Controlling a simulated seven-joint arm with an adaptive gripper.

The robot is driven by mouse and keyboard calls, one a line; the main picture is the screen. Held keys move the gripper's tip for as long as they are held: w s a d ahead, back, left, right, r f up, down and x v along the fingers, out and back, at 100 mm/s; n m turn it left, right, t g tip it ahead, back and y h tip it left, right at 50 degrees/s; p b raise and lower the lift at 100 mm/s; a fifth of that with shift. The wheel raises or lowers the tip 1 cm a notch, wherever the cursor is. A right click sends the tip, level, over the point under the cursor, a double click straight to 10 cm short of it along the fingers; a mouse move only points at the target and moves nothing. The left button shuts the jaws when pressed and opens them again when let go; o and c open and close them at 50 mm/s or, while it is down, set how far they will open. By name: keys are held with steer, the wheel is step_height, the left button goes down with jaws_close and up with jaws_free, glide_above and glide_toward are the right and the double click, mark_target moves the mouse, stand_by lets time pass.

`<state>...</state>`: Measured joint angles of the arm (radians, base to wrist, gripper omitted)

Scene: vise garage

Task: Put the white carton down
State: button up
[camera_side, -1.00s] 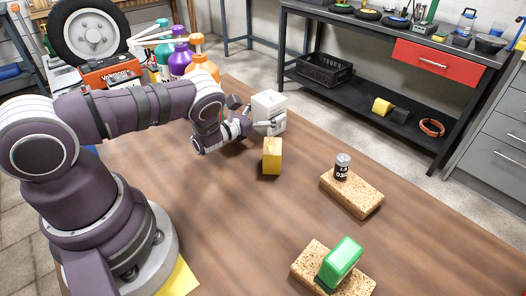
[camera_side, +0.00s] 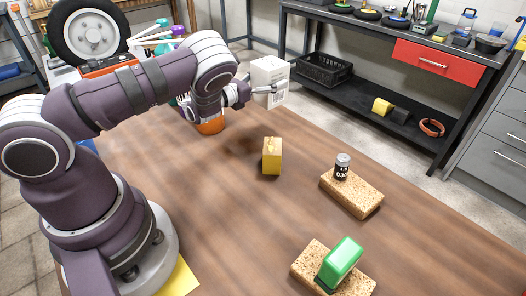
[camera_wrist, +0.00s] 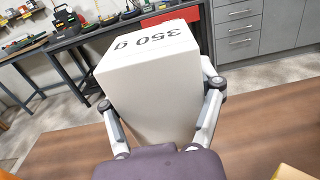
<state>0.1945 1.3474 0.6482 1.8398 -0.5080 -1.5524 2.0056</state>
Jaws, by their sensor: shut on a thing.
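The white carton (camera_side: 270,80) is held in the air above the far part of the wooden table. In the wrist view the carton (camera_wrist: 150,85) fills the middle, with "350 g" printed on its top face. My gripper (camera_side: 258,92) is shut on it, with one finger on each side; the gripper also shows in the wrist view (camera_wrist: 162,108). The carton's underside is clear of the tabletop in the side view.
A yellow block (camera_side: 272,157) stands on the table (camera_side: 225,240) near the carton. A small can (camera_side: 342,167) sits on a cork block (camera_side: 352,196). A green block (camera_side: 342,260) rests on another cork block (camera_side: 308,262). Pump bottles (camera_side: 210,124) stand behind my arm.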

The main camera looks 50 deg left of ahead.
steer(key=shift+y, duration=0.5)
steer(key=d+r, duration=0.2)
steer(key=r, duration=0.1)
steer(key=shift+w+r, duration=0.2)
steer(key=shift+r, duration=0.1)
steer(key=s+d+r+n+y, duration=0.45)
steer(key=s+d+r, duration=0.35)
steer(key=r, duration=0.2)
steer(key=n+g+y, duration=0.3)
steer(key=y, duration=0.3)
glide_toward(278, 65)
step_height(278, 65, up, 3)
steer(key=s+a, duration=0.2)
steer(key=s+a+f+n+g+y, duration=0.4)
steer(key=s+a+f+g, duration=0.1)
steer(key=s+a+f+n+g+y, duration=0.1)
steer(key=s+a+n+g, duration=0.15)
steer(key=s+g, duration=0.25)
steer(key=s+a+f+n+g+y, duration=0.1)
steer(key=s+a+n+g+y, duration=0.1)
steer(key=s+n+g, duration=0.3)
steer(key=shift+m, duration=0.4)
steer(key=f, duration=0.3)
steer(key=s+f, duration=0.1)
steer(key=f, duration=0.2)
steer(key=shift+s+a+f, duration=0.2)
steer(key=shift+f, duration=0.5)
